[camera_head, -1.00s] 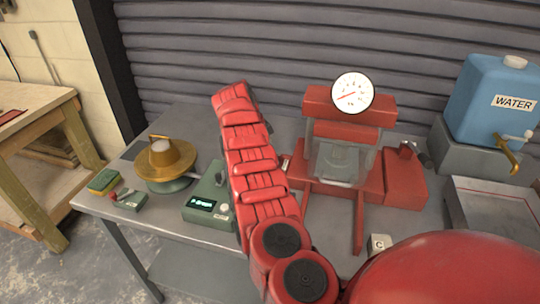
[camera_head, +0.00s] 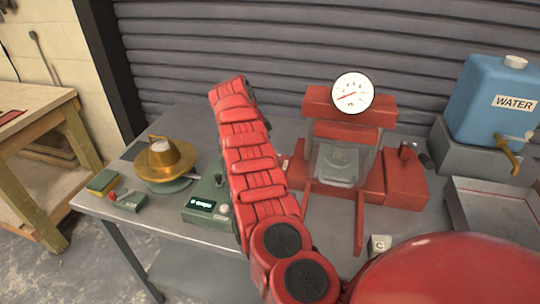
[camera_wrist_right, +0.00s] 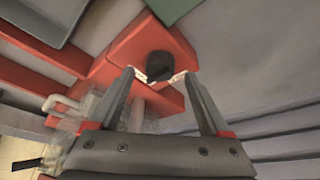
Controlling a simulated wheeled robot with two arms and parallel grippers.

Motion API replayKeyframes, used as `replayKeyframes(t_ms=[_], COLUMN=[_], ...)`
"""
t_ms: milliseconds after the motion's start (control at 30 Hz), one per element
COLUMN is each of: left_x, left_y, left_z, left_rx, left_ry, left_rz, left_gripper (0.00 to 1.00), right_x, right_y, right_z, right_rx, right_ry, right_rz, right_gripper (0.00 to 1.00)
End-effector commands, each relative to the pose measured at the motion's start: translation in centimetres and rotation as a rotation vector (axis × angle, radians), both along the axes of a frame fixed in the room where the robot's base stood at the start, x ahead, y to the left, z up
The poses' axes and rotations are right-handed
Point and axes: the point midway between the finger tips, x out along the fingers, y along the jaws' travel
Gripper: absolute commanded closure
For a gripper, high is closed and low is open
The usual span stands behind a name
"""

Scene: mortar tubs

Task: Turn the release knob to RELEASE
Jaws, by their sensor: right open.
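In the right wrist view, a black round knob (camera_wrist_right: 160,66) stands on a red block (camera_wrist_right: 128,42) beside other red parts of the press. I take it to be the release knob. My right gripper (camera_wrist_right: 160,76) is open, with its two fingertips on either side of the knob's near edge. I cannot tell whether they touch it. No RELEASE mark is readable, so the knob's setting cannot be told. In the head view, the red press (camera_head: 345,130) with a round gauge (camera_head: 352,93) stands on the table. My arm hides the right gripper there. My left gripper is not in view.
A green display box (camera_head: 205,205) and a brass flow table (camera_head: 165,158) stand left of my arm. A red box (camera_head: 405,185) with a dark-topped fitting is at the press's right. A blue water tank (camera_head: 492,100) and a metal tray (camera_head: 490,215) are farther right.

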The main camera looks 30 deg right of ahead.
Motion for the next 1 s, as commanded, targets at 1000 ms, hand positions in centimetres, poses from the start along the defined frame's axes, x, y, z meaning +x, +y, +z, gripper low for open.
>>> replayKeyframes(t_ms=[1000], left_x=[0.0], left_y=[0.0], left_z=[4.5], left_rx=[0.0], left_ry=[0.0], left_rz=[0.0], left_gripper=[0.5], right_x=[0.6], right_y=[6.1], right_z=[14.5], right_rx=[0.0], right_ry=[0.0], right_rz=[0.0], right_gripper=[0.19])
